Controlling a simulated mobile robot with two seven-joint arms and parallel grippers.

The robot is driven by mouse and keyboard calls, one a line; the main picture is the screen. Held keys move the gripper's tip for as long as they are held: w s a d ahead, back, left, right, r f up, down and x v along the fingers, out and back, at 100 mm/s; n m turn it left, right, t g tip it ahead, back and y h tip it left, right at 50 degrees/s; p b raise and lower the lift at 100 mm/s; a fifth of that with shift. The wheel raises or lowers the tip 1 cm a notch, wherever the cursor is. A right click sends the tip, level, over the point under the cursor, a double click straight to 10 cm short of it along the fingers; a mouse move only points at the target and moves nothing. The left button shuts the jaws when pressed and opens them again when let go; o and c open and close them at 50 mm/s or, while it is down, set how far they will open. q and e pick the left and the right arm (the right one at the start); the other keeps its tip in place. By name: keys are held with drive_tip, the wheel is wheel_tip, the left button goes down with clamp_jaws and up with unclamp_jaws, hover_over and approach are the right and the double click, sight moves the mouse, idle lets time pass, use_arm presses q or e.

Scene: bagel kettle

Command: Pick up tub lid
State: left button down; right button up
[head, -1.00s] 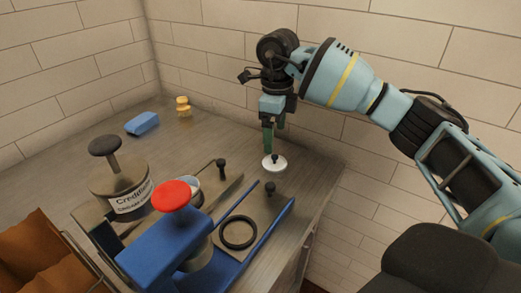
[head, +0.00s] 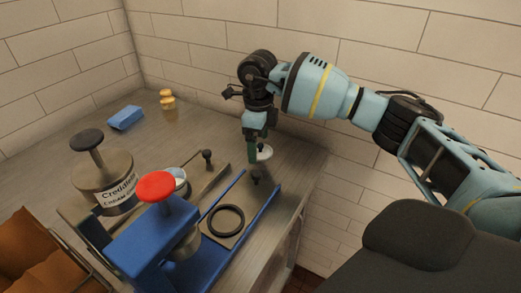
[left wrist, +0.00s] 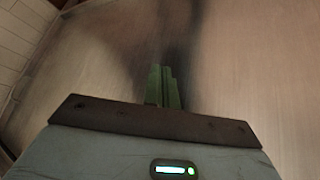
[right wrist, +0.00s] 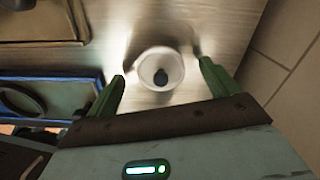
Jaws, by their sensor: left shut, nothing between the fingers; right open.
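The tub lid is a small white disc with a dark knob (head: 266,152), lying on the counter near the wall. It also shows in the right wrist view (right wrist: 160,70), between the finger tips. My right gripper (head: 257,150) is open and pointing down at the lid, one green finger partly covering it. In the right wrist view its fingers (right wrist: 161,76) stand apart on either side of the lid, with gaps; I cannot tell their exact height. My left gripper (left wrist: 163,72) is shut and empty over bare counter, out of the head view.
A blue stand with a red knob (head: 155,187) and a black ring (head: 227,220) are in front of the lid. A labelled pot (head: 105,183) stands left, with a blue block (head: 126,117) and a yellow item (head: 167,99) behind. The tiled wall is close to the right arm.

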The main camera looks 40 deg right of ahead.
sight(258, 144)
drive_tip(key=shift+f, duration=0.5)
drive_tip(key=c, duration=1)
drive_tip(key=shift+c, duration=0.2)
wheel_tip(258, 144, up, 10)
